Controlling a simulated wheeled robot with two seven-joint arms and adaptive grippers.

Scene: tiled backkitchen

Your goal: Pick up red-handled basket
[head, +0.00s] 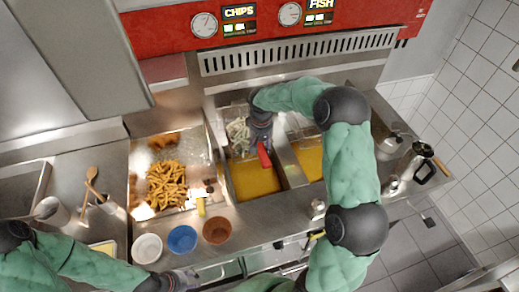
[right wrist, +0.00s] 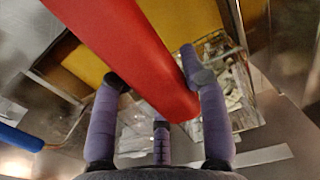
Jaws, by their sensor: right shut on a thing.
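The red handle (head: 264,155) of the basket sticks up over the left vat of yellow oil (head: 256,181). The wire basket (head: 237,133), with pale pieces in it, sits at the back of this vat, partly hidden by my right arm. My right gripper (head: 262,138) comes down from above and is shut on the red handle. In the right wrist view the handle (right wrist: 130,50) runs between the purple fingers of my right gripper (right wrist: 158,95). My left gripper (head: 188,279) is low at the front edge, away from the basket; its fingers are not clear.
A second oil vat (head: 309,158) lies to the right, partly behind my right arm. A tray of chips (head: 168,186) is on the left. White (head: 147,248), blue (head: 182,239) and brown (head: 217,230) bowls stand in front. A blue handle (right wrist: 20,138) shows in the wrist view.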

